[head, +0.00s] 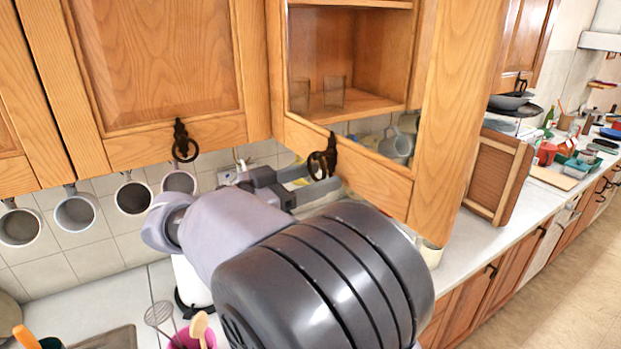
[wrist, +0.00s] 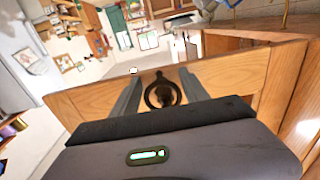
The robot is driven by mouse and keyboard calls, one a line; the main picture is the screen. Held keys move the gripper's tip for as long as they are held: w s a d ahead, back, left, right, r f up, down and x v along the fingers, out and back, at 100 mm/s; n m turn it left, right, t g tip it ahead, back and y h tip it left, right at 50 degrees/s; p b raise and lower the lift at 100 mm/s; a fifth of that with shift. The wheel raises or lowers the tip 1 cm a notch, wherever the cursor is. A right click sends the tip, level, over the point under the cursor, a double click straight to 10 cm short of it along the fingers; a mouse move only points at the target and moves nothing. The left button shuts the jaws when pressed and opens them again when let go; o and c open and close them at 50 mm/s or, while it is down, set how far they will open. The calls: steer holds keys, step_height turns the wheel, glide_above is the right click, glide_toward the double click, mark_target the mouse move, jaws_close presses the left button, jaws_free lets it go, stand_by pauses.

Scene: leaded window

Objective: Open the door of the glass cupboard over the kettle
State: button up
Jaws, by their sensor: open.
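The glass cupboard door (head: 360,167) has a wooden frame and a black ring handle (head: 323,160) on its bottom rail. It appears swung out at an angle, since wall and mugs show between its rail and the cupboard floor; how far is unclear. My gripper (head: 311,178) is open at the handle. In the wrist view the ring (wrist: 162,95) lies between my two fingers (wrist: 160,78), which reach the wooden rail (wrist: 90,101); contact cannot be told. A white object with a black base (head: 190,285), possibly the kettle, is partly hidden behind my arm.
A closed wooden cupboard door (head: 160,60) is at left, with several mugs (head: 76,211) hanging below. A whisk (head: 158,315) and utensils stand on the counter below. A wooden roll-front box (head: 498,175) stands on the right counter. Open floor (head: 570,290) lies at right.

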steer(key=shift+a, duration=0.1)
steer(key=b+v, duration=0.7)
steer(key=v, duration=1)
steer(key=shift+b, duration=0.3)
steer(key=shift+a, duration=0.1)
